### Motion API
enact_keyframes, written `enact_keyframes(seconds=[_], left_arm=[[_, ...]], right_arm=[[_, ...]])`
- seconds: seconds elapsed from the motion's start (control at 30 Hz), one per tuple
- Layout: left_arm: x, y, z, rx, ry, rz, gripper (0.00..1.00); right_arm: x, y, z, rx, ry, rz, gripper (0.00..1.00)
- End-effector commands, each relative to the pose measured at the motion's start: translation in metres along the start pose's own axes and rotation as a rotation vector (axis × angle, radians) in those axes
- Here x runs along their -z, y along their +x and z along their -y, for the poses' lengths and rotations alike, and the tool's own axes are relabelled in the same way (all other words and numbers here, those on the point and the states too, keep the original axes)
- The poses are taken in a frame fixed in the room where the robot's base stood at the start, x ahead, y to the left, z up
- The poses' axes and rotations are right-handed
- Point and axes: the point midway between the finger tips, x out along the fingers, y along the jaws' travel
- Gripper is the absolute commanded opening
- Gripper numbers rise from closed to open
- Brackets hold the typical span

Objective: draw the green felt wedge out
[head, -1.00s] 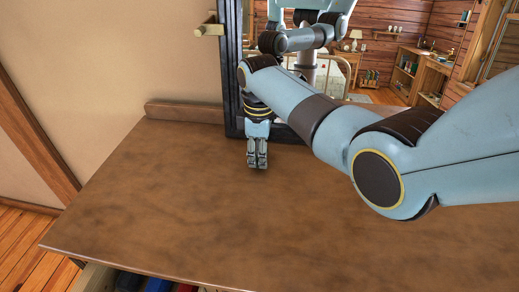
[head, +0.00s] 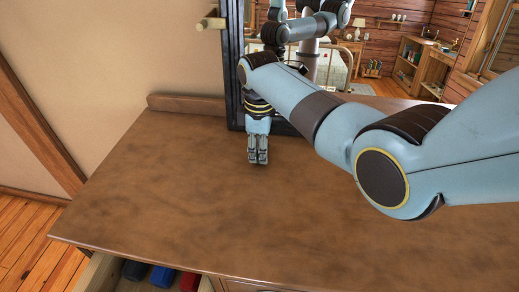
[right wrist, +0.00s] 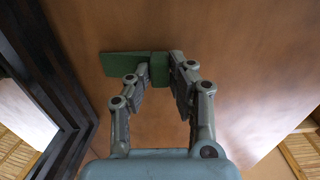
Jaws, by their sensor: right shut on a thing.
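The green felt wedge (right wrist: 120,64) shows in the right wrist view, between and beyond the fingertips of my right gripper (right wrist: 160,70). The gripper is shut on it, and its longer part sticks out to the left, towards the dark mirror frame (right wrist: 62,90). Bare brown top shows between wedge and frame in that view. In the head view my right gripper (head: 258,160) points down at the dresser top (head: 170,200), just in front of the black mirror frame (head: 233,70). The wedge is hidden there. My left gripper is not clearly seen.
An open drawer (head: 98,275) with dark, blue and red items sticks out below the dresser's front edge. A wooden peg (head: 211,24) is on the wall left of the mirror. The left and front of the dresser top are clear.

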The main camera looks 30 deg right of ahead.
Motion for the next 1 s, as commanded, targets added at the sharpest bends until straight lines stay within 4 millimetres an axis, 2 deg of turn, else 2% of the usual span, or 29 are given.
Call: enact_keyframes(seconds=[0.43,0.83,1.0], left_arm=[[0.004,-0.032,0.003,0.0,0.0,-0.001,0.0],[0.004,-0.031,0.003,0.001,0.0,-0.001,0.0],[0.004,-0.031,0.003,0.001,0.0,-0.001,0.0]], right_arm=[[0.0,-0.031,0.0,-0.001,0.0,-0.001,0.0],[0.0,-0.054,-0.001,-0.002,0.0,-0.001,0.0],[0.0,-0.057,0.0,0.0,0.0,0.0,0.0]])
